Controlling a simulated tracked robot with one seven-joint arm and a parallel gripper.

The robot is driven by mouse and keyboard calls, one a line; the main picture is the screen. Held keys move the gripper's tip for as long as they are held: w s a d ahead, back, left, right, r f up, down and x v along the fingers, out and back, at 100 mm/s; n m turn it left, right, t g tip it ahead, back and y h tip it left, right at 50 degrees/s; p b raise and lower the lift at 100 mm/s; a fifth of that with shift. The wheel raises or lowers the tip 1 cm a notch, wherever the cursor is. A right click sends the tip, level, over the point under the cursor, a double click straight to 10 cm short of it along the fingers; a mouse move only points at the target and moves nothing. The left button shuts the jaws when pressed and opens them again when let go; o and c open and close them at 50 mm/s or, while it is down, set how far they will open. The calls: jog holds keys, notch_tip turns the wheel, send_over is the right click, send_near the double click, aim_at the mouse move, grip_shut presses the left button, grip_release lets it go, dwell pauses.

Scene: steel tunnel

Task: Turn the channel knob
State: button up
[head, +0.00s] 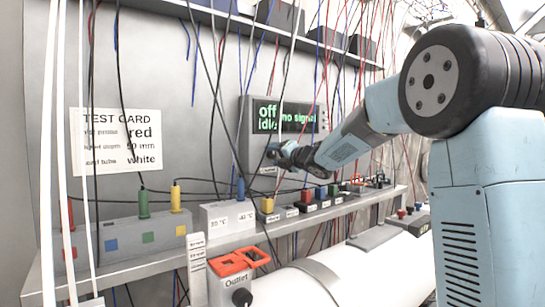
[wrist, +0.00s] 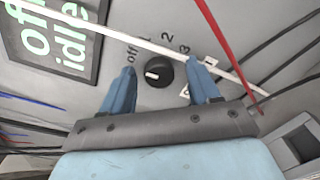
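The channel knob (wrist: 159,72) is a round black dial with a white mark on its left side in the wrist view. The labels off, 1, 2 and 3 arc above it; the mark lies on the off side. My gripper (wrist: 161,66) is open, with one blue finger on each side of the knob and a visible gap to each. I cannot tell how deep the fingertips are. In the head view, my gripper (head: 279,153) is at the lower front of the grey panel box (head: 247,125), hiding the knob. The display (head: 283,116) reads "off idle" and "no signal".
A white cable and a red cable (wrist: 225,45) cross near the knob. Many cables hang before the wall. Below, a shelf holds a block with coloured plugs (head: 110,238) and several small switch boxes. A test card (head: 122,140) hangs at left.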

jog(key=c, duration=1)
jog(key=shift+a, duration=0.35)
jog(key=shift+d, duration=0.25)
jog(key=shift+d+m, duration=0.1)
jog(key=shift+m, duration=0.5)
jog(key=m, duration=0.6)
jog(key=shift+d+f+m, duration=0.15)
jog(key=shift+d+m, duration=0.05)
jog(key=shift+m, duration=0.2)
jog(key=m, duration=0.4)
jog(key=shift+f, duration=0.15)
jog(key=shift+f+m, duration=0.15)
jog(key=shift+m, duration=1.75)
jog(key=shift+a, duration=0.15)
